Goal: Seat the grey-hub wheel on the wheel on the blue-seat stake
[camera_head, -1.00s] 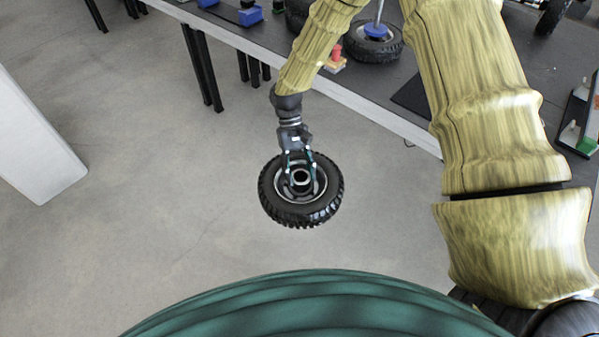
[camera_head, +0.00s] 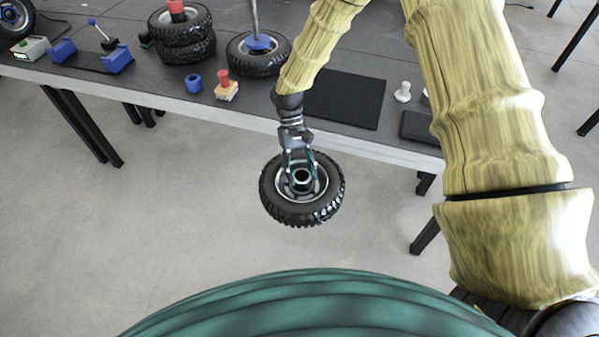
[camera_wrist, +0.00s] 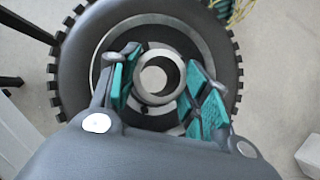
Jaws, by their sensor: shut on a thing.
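The grey-hub wheel (camera_head: 274,203) hangs from my gripper (camera_head: 301,172), off the front of the table and over the floor. My gripper is shut on its hub, with the teal finger pads on either side of the hub ring (camera_wrist: 158,78) in the wrist view. The wheel's tyre (camera_wrist: 72,75) fills much of that view. The wheel on the blue-seat stake (camera_head: 262,66) lies flat on the table. The blue seat (camera_head: 259,43) shows at its centre, with a grey stake (camera_head: 254,15) rising from it. My arm is close to its right side in the picture.
The table (camera_head: 200,98) runs across the back. Two stacked tyres with a red top (camera_head: 181,38) stand left of the blue-seat wheel. A blue ring (camera_head: 194,83), a red-topped block (camera_head: 225,88), blue stands (camera_head: 118,60), a black mat (camera_head: 345,99) and a white piece (camera_head: 403,92) also lie there.

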